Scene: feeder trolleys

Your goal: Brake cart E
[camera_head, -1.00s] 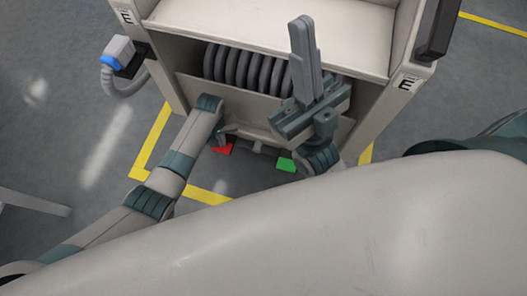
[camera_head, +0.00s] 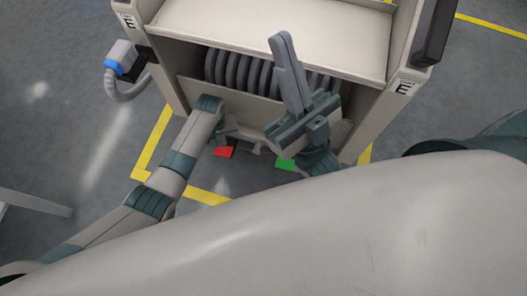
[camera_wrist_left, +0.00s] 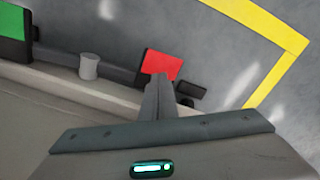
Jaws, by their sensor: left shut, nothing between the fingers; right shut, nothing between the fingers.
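Cart E (camera_head: 180,92) stands ahead, with an E label on each front post. Low at its front are a red pedal (camera_head: 223,152) and, to its right, a green pedal (camera_head: 285,163). My left gripper (camera_head: 221,138) is shut and empty, low in front of the cart near the red pedal. In the left wrist view its closed fingers (camera_wrist_left: 159,80) overlap the lower edge of the red pedal (camera_wrist_left: 163,64); I cannot tell if they touch. The green pedal (camera_wrist_left: 14,22) is at that view's left edge. My right gripper (camera_head: 281,40) is shut and empty, pointing up before the cart.
A grey coiled hose (camera_head: 240,70) sits inside the cart under its top shelf. A blue-ringed grey connector (camera_head: 120,58) hangs on the left post. Yellow floor lines (camera_head: 150,145) frame the cart. Open grey floor lies to the left.

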